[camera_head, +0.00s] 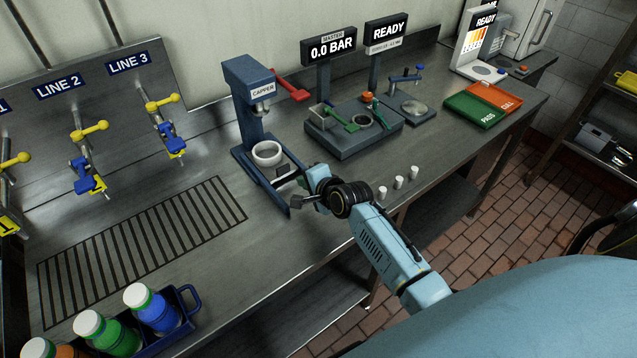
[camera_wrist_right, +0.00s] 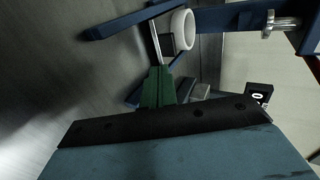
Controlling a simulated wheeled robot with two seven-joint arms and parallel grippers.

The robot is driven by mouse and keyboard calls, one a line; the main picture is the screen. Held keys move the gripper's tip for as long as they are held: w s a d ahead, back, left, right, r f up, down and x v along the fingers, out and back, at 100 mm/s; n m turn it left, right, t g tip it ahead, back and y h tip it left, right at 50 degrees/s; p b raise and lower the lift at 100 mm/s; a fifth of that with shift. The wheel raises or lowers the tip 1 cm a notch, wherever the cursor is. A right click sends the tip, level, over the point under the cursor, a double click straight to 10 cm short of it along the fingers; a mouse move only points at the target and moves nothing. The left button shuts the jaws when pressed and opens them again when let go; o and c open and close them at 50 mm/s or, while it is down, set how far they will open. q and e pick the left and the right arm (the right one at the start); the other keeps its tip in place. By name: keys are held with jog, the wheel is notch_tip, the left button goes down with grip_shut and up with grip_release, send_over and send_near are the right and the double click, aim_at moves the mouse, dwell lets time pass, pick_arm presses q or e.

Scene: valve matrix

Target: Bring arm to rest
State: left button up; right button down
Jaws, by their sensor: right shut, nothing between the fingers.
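My right arm (camera_head: 385,240) reaches in from the lower right in the head view. Its gripper (camera_head: 290,188) is low over the bench's front part, close to the base of the blue capper (camera_head: 254,112). The gripper is shut and empty. The capper's white ring (camera_head: 267,153) is just behind and left of the gripper, apart from it as far as I can tell; the ring also shows in the right wrist view (camera_wrist_right: 182,30). My left gripper is not in view.
Three small white caps (camera_head: 399,182) stand on the bench edge right of my wrist. A bottle crate (camera_head: 188,310) is at the lower left. Valves (camera_head: 167,140) stand on the left panel. A test fixture (camera_head: 352,130) and green and orange trays (camera_head: 476,108) lie to the right.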

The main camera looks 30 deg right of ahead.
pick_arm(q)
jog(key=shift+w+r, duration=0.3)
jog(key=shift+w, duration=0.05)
pick_arm(e)
jog(key=v, duration=0.5)
jog(key=shift+s+r, duration=0.2)
jog(key=shift+s, duration=0.15)
jog(key=s+a+r+n+g+h, duration=0.1)
jog(key=s+a+n+g, duration=0.25)
jog(key=s+n, duration=0.8)
jog(key=s+a+n+g, duration=0.2)
jog(key=s+n+g, duration=0.4)
jog(key=s, duration=1)
notch_tip(320, 180, down, 32)
jog(key=s+n+b, duration=0.1)
jog(key=s+b, duration=0.2)
jog(key=b, duration=0.4)
pick_arm(q)
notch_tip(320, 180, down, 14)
jog(key=b, duration=0.6)
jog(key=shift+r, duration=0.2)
pick_arm(e)
jog(key=s+d+f, duration=0.1)
jog(key=s+f, duration=0.7)
jog(key=f, duration=0.2)
jog(key=s+d+f+g, duration=0.1)
jog(key=s+d+f, duration=0.1)
jog(key=s+f, duration=0.6)
notch_tip(320, 180, down, 3)
jog(key=shift+d, duration=0.25)
